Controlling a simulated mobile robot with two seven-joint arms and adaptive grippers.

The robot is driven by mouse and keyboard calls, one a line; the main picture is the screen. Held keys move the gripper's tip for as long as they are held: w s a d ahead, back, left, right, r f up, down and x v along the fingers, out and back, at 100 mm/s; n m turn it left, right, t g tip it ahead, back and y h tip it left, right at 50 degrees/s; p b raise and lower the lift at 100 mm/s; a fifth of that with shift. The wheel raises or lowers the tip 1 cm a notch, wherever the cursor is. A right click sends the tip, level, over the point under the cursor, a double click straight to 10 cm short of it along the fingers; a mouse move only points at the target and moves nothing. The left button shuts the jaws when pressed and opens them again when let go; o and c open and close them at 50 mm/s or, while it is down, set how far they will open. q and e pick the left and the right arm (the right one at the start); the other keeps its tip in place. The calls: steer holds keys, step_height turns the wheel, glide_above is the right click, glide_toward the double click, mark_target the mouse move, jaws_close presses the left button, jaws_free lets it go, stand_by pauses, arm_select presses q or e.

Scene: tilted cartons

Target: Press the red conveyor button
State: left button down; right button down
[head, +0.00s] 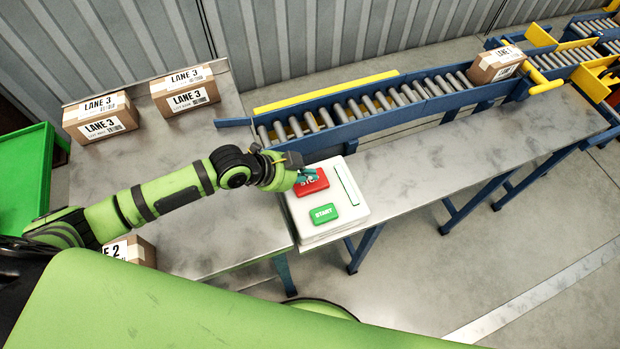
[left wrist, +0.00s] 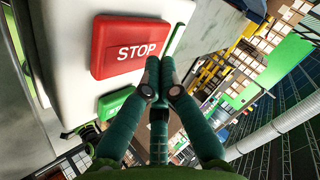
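The red STOP button (head: 312,184) sits on a white control box (head: 342,221) at the end of the steel table. Below it on the same box is a green START button (head: 323,214). My left gripper (head: 303,176) is at the red button in the head view and hides part of its lettering. In the left wrist view the red button (left wrist: 130,47) is large, and the fingertips of my left gripper (left wrist: 158,80) are close together by its lower right edge, with nothing between them. I cannot tell whether they touch the button. My right gripper is not in view.
Cartons marked LANE 3 (head: 102,119) stand on the left table (head: 215,240); another carton (head: 130,249) is partly behind my arm. A roller conveyor (head: 370,105) runs behind the box, with a carton (head: 496,65) at its far end. A green bin (head: 25,175) stands at left.

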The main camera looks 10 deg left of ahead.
mark_target(307, 183)
arm_select(q)
steer(key=shift+f, duration=0.45)
steer(key=shift+f+b, duration=0.55)
steer(key=shift+b, duration=0.1)
stand_by(0.5)
stand_by(0.3)
steer(key=shift+r+p, duration=0.95)
steer(key=shift+r, duration=0.05)
step_height(307, 183, up, 5)
steer(key=p, duration=0.4)
steer(key=shift+p, duration=0.4)
